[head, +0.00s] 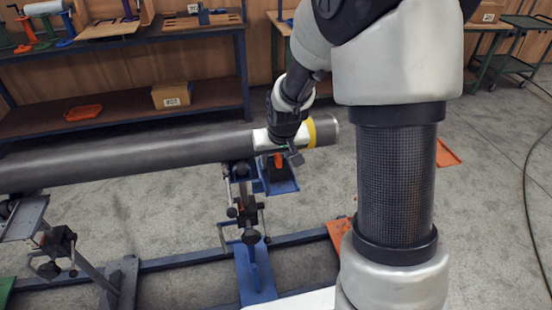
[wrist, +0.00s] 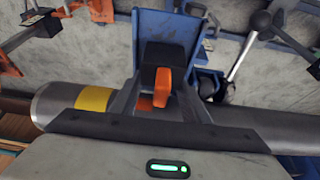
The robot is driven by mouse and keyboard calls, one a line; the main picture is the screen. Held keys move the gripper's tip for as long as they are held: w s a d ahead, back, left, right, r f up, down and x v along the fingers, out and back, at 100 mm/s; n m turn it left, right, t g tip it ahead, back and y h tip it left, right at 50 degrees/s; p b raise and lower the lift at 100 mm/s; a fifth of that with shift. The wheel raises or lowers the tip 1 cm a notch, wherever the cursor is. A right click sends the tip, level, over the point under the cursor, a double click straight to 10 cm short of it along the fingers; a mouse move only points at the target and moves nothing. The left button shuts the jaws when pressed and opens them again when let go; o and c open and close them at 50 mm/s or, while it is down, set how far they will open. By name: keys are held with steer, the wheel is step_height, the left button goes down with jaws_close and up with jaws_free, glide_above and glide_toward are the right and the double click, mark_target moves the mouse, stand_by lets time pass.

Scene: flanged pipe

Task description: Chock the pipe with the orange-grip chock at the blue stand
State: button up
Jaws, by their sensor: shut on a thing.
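The long grey pipe (head: 130,154) lies across the stands and has a yellow band (head: 311,132) near its right end. The blue stand (head: 255,265) is under the pipe's right part, with a blue tray (head: 284,187) on its far right side. My gripper (wrist: 160,95) is shut on the orange-grip chock (wrist: 162,86), a dark block with an orange grip. The chock is over the blue tray (wrist: 142,40) in the wrist view, beside the pipe (wrist: 55,103). In the head view the orange grip (head: 278,161) shows just below my gripper. Whether the chock touches tray or pipe cannot be told.
A grey stand (head: 25,218) holds the pipe at the left. An orange stand foot (head: 338,230) is right of the blue one. A workbench (head: 130,120) with a cardboard box (head: 171,95) and an orange tray (head: 83,112) stands behind. Floor beyond the pipe is clear.

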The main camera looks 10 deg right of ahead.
steer(key=shift+w, duration=1.25)
stand_by(0.6)
steer(key=o, duration=1.3)
steer(key=shift+c, duration=0.2)
steer(key=shift+w+r+p+v, duration=0.1)
steer(key=shift+w+p+v, duration=0.15)
steer(key=shift+p+v, duration=0.7)
steer(key=shift+w+r+p+v, duration=0.1)
steer(key=shift+w+p+v, duration=0.3)
steer(key=shift+v, duration=0.9)
steer(key=shift+w+r+p+v, duration=0.1)
steer(key=shift+p+v, duration=0.75)
steer(key=shift+v, duration=0.3)
